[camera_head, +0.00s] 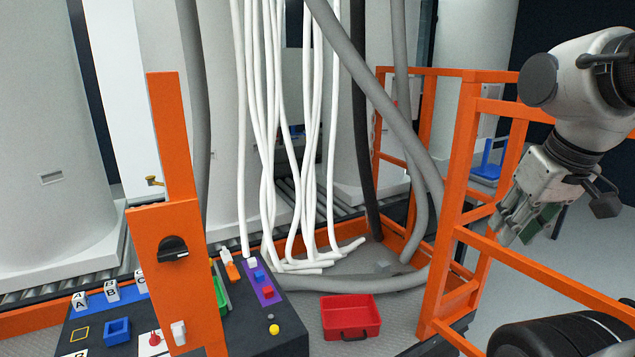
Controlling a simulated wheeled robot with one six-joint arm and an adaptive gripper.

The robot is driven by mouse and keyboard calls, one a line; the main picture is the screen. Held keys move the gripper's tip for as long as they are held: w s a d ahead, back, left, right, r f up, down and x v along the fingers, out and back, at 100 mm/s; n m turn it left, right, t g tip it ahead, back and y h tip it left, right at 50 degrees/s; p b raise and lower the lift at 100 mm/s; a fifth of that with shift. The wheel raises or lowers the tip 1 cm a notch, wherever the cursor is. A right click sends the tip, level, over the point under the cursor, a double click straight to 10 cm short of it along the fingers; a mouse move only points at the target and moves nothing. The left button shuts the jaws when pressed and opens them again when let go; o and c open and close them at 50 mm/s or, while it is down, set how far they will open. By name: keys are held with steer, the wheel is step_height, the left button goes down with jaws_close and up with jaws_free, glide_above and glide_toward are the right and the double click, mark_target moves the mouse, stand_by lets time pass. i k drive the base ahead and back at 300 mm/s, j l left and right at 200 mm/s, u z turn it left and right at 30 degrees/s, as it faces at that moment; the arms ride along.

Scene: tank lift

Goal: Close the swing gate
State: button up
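An orange tubular frame (543,273), which looks like the swing gate, stands upright at the right. It runs from a post beside the platform toward the near right, past the picture edge. It appears to stand open, angled away from the platform's near side, but I cannot be sure of its hinge side. My gripper (507,222) comes down from the upper right, close to the frame between its upper and middle rails. I cannot tell whether it touches the frame. The fingers are seen from the side, so their opening and any hold are unclear.
An orange panel post (176,270) with a black knob stands at the left. A dark console (264,332) with blocks and a red tray (350,316) sit on the platform. White hoses (272,150) and grey pipes hang behind. A black tyre (560,338) is at the lower right.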

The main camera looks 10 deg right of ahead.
mark_target(586, 296)
steer(key=k+l, duration=0.15)
steer(key=k, duration=0.4)
steer(key=k+l+u, duration=0.45)
steer(key=k+l, duration=0.3)
steer(key=k, duration=0.15)
steer(key=k+l+u, duration=0.1)
steer(key=l, duration=0.3)
steer(key=k+l+u, duration=0.15)
steer(key=l, duration=0.2)
steer(key=k+l+u, duration=0.1)
steer(key=l, duration=0.3)
steer(key=k+l+u, duration=0.15)
steer(key=l, duration=0.2)
steer(key=k+l+u, duration=0.1)
steer(key=l, duration=0.25)
steer(key=l+u, duration=0.15)
steer(key=l, duration=0.4)
steer(key=k+l+u, duration=0.15)
steer(key=l, duration=0.4)
steer(key=l+u, duration=0.15)
steer(key=l, duration=0.35)
steer(key=i+l+u, duration=0.1)
steer(key=l, duration=0.3)
steer(key=i+l, duration=0.15)
steer(key=l, duration=0.3)
steer(key=i+l+u, duration=0.15)
steer(key=l, duration=0.25)
steer(key=k+l, duration=0.15)
steer(key=k, duration=0.4)
steer(key=k+j+u, duration=0.2)
